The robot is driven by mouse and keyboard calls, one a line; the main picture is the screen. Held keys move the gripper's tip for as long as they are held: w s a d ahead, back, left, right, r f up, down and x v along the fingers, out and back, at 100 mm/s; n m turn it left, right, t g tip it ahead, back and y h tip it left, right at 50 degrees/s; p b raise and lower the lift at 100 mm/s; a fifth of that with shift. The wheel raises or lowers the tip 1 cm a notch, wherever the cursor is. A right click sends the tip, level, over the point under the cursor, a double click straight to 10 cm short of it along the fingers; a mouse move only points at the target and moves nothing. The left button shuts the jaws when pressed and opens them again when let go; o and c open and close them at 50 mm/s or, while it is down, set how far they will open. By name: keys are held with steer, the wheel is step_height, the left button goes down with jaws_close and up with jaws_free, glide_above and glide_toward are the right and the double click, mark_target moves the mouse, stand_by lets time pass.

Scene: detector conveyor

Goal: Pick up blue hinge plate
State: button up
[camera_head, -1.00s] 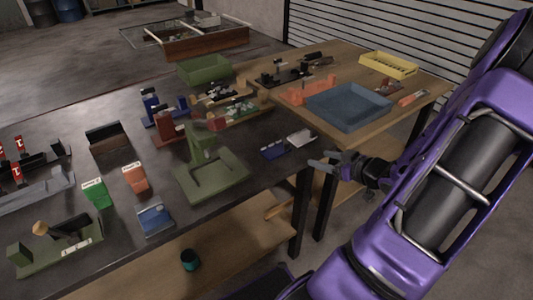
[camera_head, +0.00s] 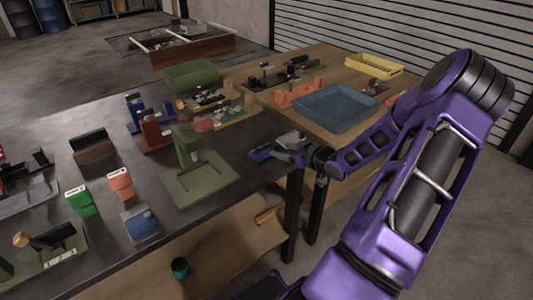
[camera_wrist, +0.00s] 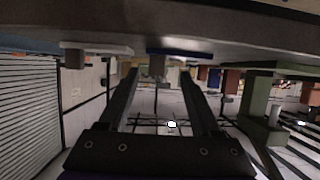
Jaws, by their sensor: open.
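The blue hinge plate (camera_head: 259,154) lies on the dark table near its right front edge. In the wrist view, which is upside down, it shows as a blue strip (camera_wrist: 185,53) against the table top, just beyond the fingertips and slightly right of the middle. My gripper (camera_head: 283,152) is right beside it at the table's edge, low and pointing left. In the wrist view my gripper (camera_wrist: 160,76) has its two fingers apart with nothing held between them. The head view does not show clearly whether a finger touches the plate; its right end is partly covered.
A pale grey plate (camera_head: 289,136) lies just behind my gripper. A green stand (camera_head: 200,178) stands to the left. A blue tray (camera_head: 337,106) sits on the wooden table behind. A blue box (camera_head: 140,224) and green box (camera_head: 80,202) are farther left.

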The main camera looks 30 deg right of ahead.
mark_target(277, 146)
steer(key=x, duration=0.4)
steer(key=shift+w+d+r, duration=0.15)
steer(key=shift+w+d, duration=0.05)
steer(key=shift+w, duration=0.1)
jaws_close()
